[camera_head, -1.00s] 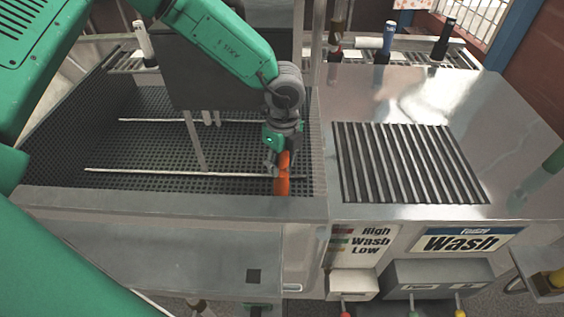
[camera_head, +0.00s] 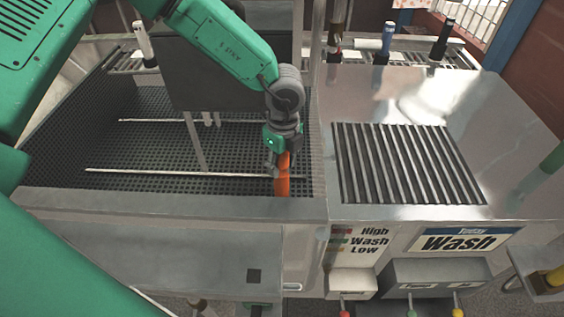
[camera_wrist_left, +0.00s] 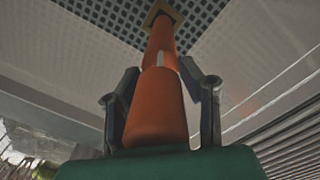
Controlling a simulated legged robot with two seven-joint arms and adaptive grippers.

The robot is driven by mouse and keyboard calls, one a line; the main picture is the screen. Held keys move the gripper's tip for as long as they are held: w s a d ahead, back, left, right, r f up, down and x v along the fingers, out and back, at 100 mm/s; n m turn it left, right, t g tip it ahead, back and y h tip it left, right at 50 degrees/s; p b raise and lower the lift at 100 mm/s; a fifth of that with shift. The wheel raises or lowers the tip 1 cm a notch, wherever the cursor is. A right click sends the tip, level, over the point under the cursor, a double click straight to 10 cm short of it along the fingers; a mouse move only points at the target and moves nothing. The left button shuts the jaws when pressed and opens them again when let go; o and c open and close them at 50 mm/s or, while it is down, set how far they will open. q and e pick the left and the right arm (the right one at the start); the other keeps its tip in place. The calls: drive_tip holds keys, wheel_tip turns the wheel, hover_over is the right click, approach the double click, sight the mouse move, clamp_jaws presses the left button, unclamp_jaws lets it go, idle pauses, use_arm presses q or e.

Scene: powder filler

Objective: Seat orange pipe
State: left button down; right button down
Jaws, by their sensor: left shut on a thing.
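The orange pipe (camera_head: 283,178) stands nearly upright near the front right corner of the perforated basin in the head view. My left gripper (camera_head: 277,164) is around its upper part. In the left wrist view the pipe (camera_wrist_left: 157,105) runs between the two fingers of the left gripper (camera_wrist_left: 160,100), which is shut on it. The pipe's far end meets a square, brownish opening (camera_wrist_left: 164,14) in the perforated floor. How deep the end sits inside cannot be told. My right gripper is not in view.
The perforated basin (camera_head: 140,150) has a metal front rim (camera_head: 170,203) close to the pipe. A metal counter with a ribbed grate (camera_head: 408,163) lies to the right. Blue-capped (camera_head: 387,40) and black-capped (camera_head: 443,40) handles stand at the back. A dark panel (camera_head: 222,75) hangs behind the arm.

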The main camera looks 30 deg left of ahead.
use_arm(q)
drive_tip(key=shift+f+b, duration=0.85)
drive_tip(key=shift+f, duration=0.85)
drive_tip(key=c, duration=1)
unclamp_jaws()
drive_tip(key=shift+r, duration=0.3)
drive_tip(key=r, duration=1.1)
drive_tip(key=shift+w+r, duration=0.2)
